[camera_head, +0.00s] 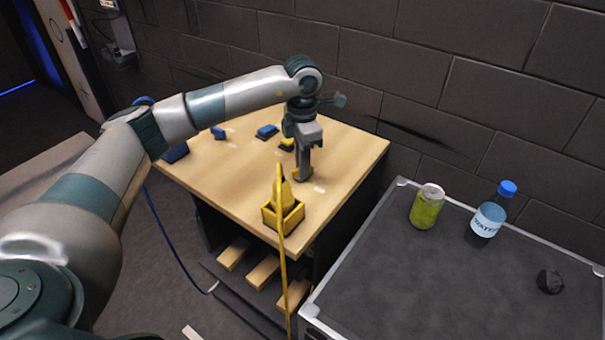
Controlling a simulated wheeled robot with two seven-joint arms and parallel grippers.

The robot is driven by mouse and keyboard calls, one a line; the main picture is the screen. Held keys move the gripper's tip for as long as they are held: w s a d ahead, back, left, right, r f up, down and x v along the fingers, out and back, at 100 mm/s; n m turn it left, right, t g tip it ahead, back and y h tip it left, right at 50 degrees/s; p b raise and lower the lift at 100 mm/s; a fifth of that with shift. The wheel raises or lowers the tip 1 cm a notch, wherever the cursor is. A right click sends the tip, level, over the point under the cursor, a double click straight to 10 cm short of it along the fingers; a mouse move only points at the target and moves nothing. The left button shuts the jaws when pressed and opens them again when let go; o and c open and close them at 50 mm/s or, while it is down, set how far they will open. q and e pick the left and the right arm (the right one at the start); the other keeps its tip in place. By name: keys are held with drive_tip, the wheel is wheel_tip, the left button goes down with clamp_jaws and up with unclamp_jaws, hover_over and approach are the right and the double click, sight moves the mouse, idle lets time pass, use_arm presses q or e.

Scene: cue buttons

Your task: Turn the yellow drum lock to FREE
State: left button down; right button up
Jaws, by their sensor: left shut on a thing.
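My left gripper (303,172) points down over the wooden table, its fingers shut on a small yellow piece at the tabletop. This looks like the yellow drum lock (296,175); the fingers hide most of it. I cannot read a FREE mark or tell how far the lock is turned. My right gripper is not in view.
A yellow box (270,217) with a yellow strip hanging down stands at the wooden table's (345,160) front edge. Blue pieces (266,131) lie at the back. A green can (426,206) and water bottle (490,213) stand on the dark case (400,285) at right.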

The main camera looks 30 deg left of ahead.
use_arm(q)
drive_tip(key=n+b, duration=0.3)
drive_tip(key=n, duration=0.1)
drive_tip(key=shift+w+a, duration=0.1)
drive_tip(key=shift+a, duration=0.05)
drive_tip(key=n+b, duration=0.1)
drive_tip(key=n, duration=0.1)
drive_tip(key=shift+r+n, duration=0.1)
drive_tip(key=shift+n, duration=0.3)
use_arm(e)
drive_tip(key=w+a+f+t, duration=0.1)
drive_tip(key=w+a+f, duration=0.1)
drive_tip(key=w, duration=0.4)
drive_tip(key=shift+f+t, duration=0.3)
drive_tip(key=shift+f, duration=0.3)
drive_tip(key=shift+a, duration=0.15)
use_arm(q)
drive_tip(key=c, duration=1.8)
unclamp_jaws()
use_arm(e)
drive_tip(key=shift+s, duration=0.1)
